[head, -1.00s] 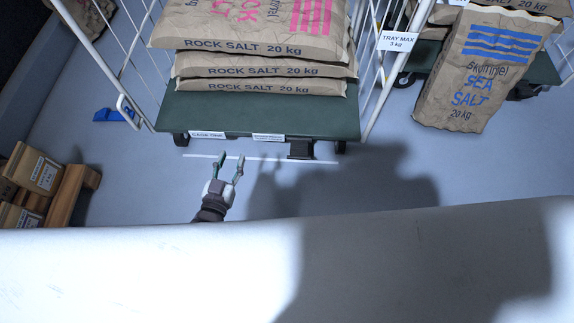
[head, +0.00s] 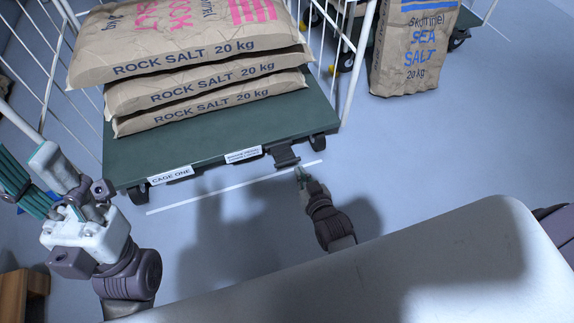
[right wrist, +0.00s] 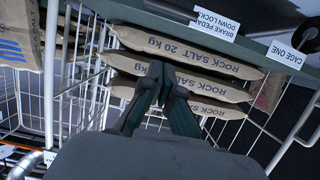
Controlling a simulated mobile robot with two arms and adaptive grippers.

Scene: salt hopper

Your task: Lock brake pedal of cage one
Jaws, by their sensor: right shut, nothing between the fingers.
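The brake pedal (head: 285,157) is a small dark plate at the front edge of the green cage base (head: 200,150), right of the brake label. The label "CAGE ONE" (head: 170,176) marks this cage. My right gripper (head: 299,172) is shut and empty, its tips just in front of the pedal and very close to it; I cannot tell whether they touch. In the right wrist view its closed fingers (right wrist: 163,80) show against the salt sacks, and the pedal is not clear. My left gripper (head: 38,170) is at the left, its finger opening unclear.
Rock salt sacks (head: 190,60) lie stacked on the base between white wire sides. A sea salt sack (head: 412,50) stands at the back right. A white line (head: 230,190) runs on the floor before the cage. Floor to the right is clear.

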